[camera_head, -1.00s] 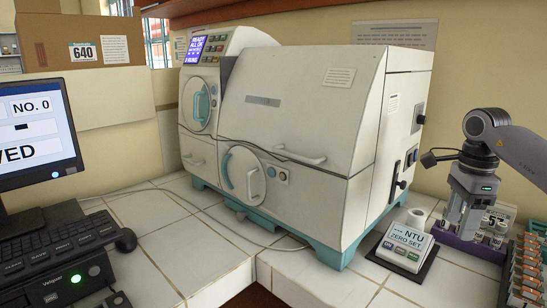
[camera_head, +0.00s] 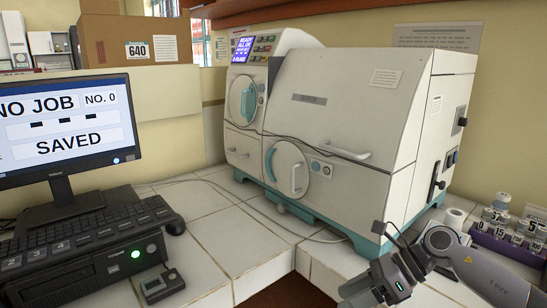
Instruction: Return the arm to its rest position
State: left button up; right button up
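My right arm comes in from the right edge, in front of the counter. My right gripper (camera_head: 362,291) is low in the picture, in front of the incubator's right front corner and near the bottom edge. It points down and to the left. No object shows in it, but its fingers are small and partly cut off, so I cannot tell how far apart they are. My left gripper is not in view. The white incubator (camera_head: 318,118) stands on the tiled counter with its doors shut.
A purple rack (camera_head: 502,247) with numbered vials stands at the right, partly behind my arm. A white roll (camera_head: 454,218) is beside it. A monitor (camera_head: 70,130) reading "NO JOB SAVED", a keyboard (camera_head: 90,232) and a small dark device (camera_head: 161,286) are at left. Tiles before the incubator are clear.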

jog(key=s+a+m+t+y, duration=0.4)
jog(key=a+m+t+y, duration=0.25)
jog(key=a+m, duration=0.5)
jog(key=s+d+f+m+t+h, duration=0.1)
jog(key=s+d+f+m+h, duration=0.4)
jog(key=m, duration=0.6)
jog(key=s+d+f+m+t+h, duration=0.1)
jog(key=s+d+f+m+h, duration=0.4)
jog(key=f+m, duration=0.4)
jog(key=s+d+f+m+t+h, duration=0.1)
jog(key=s+d+f+m+h, duration=0.4)
jog(key=m, duration=1)
notch_tip(320, 180, down, 2)
jog(key=s, duration=0.2)
jog(key=shift+s+d+f+t, duration=0.25)
jog(key=shift+s+d+t, duration=0.1)
